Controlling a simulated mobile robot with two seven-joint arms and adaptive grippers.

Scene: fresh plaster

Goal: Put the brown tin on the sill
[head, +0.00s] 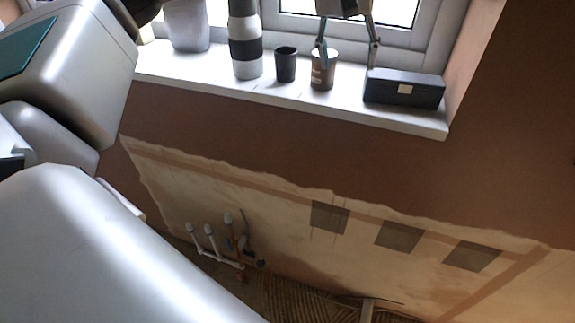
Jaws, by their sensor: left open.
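The brown tin (324,80) stands upright on the white window sill (215,80), between a black cup and a black box. My left gripper (347,62) is open above the sill at the top of the head view. Its left finger overlaps the tin's upper part in the picture, and its right finger hangs to the right of the tin, near the box. Nothing is held between the fingers. I cannot tell whether the left finger touches the tin. My right gripper is not in view.
The sill also bears a pale pot (187,27), a grey flask with a black band (244,45), the black cup (286,66) and the black box (404,91) near its right end. The window frame (425,45) rises behind. Pipes (215,240) stick up by the wall below.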

